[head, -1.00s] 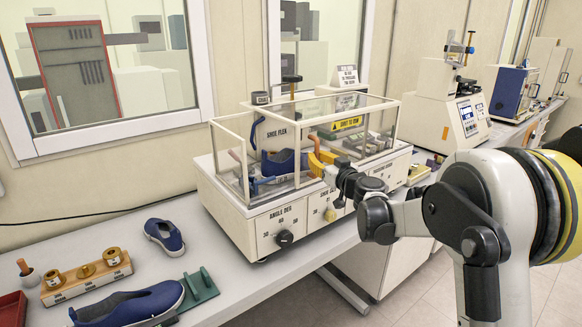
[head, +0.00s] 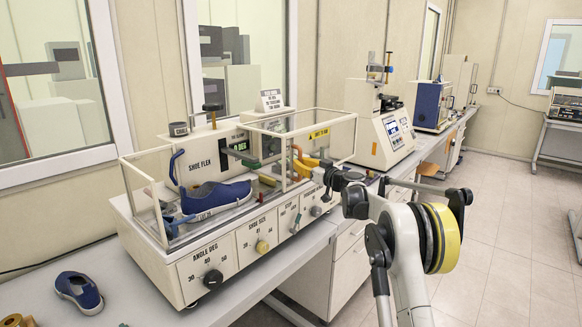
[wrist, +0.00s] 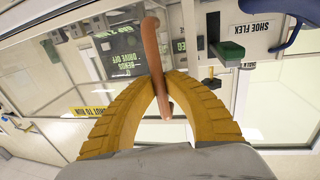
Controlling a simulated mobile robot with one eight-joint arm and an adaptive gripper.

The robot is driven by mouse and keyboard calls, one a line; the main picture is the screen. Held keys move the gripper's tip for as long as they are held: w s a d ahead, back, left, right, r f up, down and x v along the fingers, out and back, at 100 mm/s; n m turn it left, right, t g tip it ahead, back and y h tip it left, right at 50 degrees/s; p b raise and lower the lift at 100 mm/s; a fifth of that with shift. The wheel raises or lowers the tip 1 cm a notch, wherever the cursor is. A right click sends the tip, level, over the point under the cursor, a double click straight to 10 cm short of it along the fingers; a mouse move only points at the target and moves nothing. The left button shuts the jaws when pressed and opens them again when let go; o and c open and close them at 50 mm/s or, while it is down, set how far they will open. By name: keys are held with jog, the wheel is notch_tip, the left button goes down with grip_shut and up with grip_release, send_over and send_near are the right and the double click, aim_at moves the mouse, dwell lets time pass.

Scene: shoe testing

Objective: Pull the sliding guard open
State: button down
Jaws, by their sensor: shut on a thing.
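The shoe flex machine (head: 150,250) stands on the bench with a clear, cream-framed sliding guard (head: 340,118) at its right part. The guard carries a yellow warning label (head: 318,133). A blue shoe (head: 215,195) is clamped in the left part, with no clear panel seen directly before it. My gripper (head: 303,162) has ochre fingers shut on the guard's brown handle (head: 297,150). In the wrist view, the fingertips (wrist: 160,82) close around the brown handle rod (wrist: 152,48), whose lower end shows between them.
Knobs, including the angle knob (head: 213,280), line the machine's front. A white tester (head: 385,135) and a blue cabinet (head: 432,105) stand further right along the bench. A loose blue shoe (head: 78,292) lies at the left. The floor (head: 500,230) at the right is clear.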

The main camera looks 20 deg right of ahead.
jog(key=shift+w+d, duration=0.3)
jog(key=shift+d, duration=0.25)
jog(key=c, duration=1.4)
grip_release()
jog(key=v, duration=1.2)
